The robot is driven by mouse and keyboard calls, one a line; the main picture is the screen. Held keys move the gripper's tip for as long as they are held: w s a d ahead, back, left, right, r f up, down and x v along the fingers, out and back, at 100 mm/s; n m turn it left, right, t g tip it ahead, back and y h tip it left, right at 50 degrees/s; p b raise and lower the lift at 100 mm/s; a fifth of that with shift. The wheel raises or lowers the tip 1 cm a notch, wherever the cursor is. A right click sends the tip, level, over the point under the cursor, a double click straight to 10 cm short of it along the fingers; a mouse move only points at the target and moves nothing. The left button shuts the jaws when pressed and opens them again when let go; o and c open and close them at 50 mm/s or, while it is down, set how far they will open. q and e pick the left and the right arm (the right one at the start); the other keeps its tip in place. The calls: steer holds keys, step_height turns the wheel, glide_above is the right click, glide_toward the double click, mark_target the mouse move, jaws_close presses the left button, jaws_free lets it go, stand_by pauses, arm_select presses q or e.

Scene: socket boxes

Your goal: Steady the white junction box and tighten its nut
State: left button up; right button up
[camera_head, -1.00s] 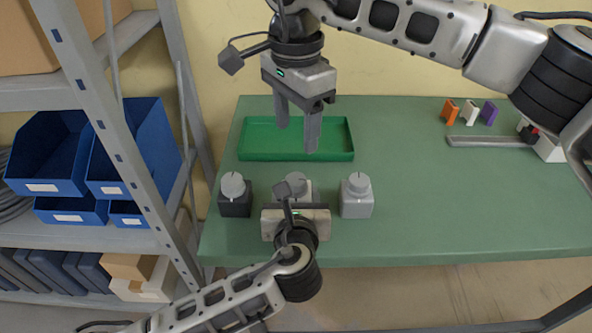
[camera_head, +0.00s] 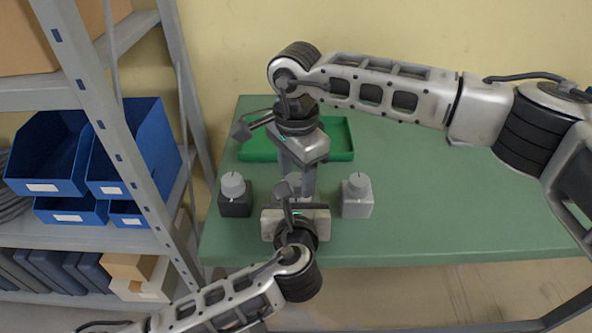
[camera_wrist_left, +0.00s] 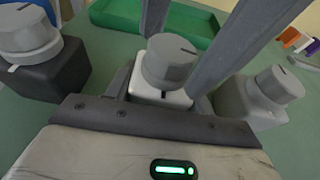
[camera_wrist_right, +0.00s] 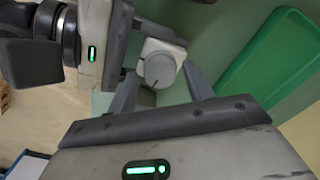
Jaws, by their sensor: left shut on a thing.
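The white junction box (camera_wrist_left: 161,97) stands on the green table, mostly hidden in the head view. Its grey round nut (camera_wrist_left: 170,62) with a dark line sits on top; it also shows in the right wrist view (camera_wrist_right: 158,70). My left gripper (camera_head: 295,205) is shut on the box from the front, low at its sides. My right gripper (camera_head: 298,184) comes down from above. Its fingers are open on either side of the nut, with gaps visible in the right wrist view (camera_wrist_right: 162,88).
A black box (camera_head: 235,200) stands to the left and a grey box (camera_head: 357,198) to the right, each with a grey knob. A green tray (camera_head: 340,140) lies behind. Blue bins (camera_head: 135,165) fill the shelf at left.

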steer(key=c, duration=0.7)
steer(key=shift+m, duration=0.3)
steer(key=m, duration=1.1)
steer(key=shift+m, duration=2.1)
